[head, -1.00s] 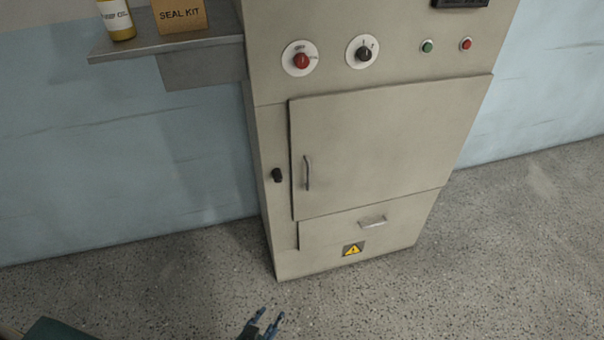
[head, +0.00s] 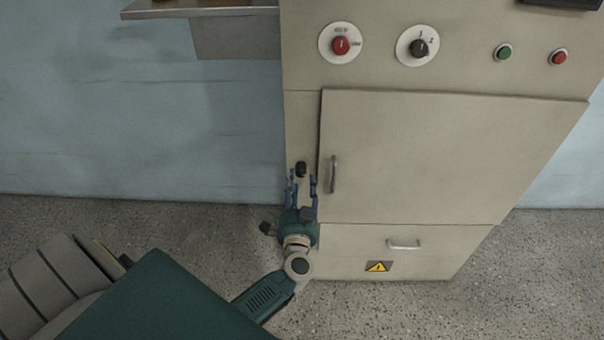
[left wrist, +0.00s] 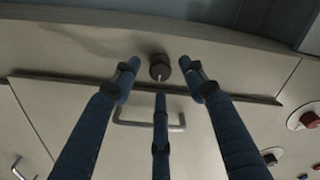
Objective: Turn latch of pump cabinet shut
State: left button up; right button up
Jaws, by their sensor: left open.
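The beige pump cabinet (head: 450,160) stands against the wall with its door (head: 440,150) flush in its frame. The small black latch (head: 301,169) sits on the cabinet front just left of the door handle (head: 333,174). My left gripper (head: 302,180) is open at the latch, its blue fingers on either side just below it. In the left wrist view the latch (left wrist: 159,68) shows between the open fingertips, with no clear contact. The handle (left wrist: 148,124) lies behind the fingers there. My right gripper is out of view.
A red knob (head: 341,45) and a black knob (head: 418,47) are above the door. A drawer handle (head: 404,244) and a warning label (head: 379,267) are below. A grey shelf (head: 200,12) juts out at upper left. The floor at right is clear.

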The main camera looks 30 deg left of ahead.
aim_at(301, 175)
pick_arm(q)
jog(key=shift+x, duration=2.2)
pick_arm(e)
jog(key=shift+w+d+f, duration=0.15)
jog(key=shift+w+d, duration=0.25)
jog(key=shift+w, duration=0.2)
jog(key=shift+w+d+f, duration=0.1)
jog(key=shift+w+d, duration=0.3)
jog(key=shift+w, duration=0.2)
pick_arm(q)
jog(key=shift+d, duration=0.1)
jog(key=shift+c, duration=0.5)
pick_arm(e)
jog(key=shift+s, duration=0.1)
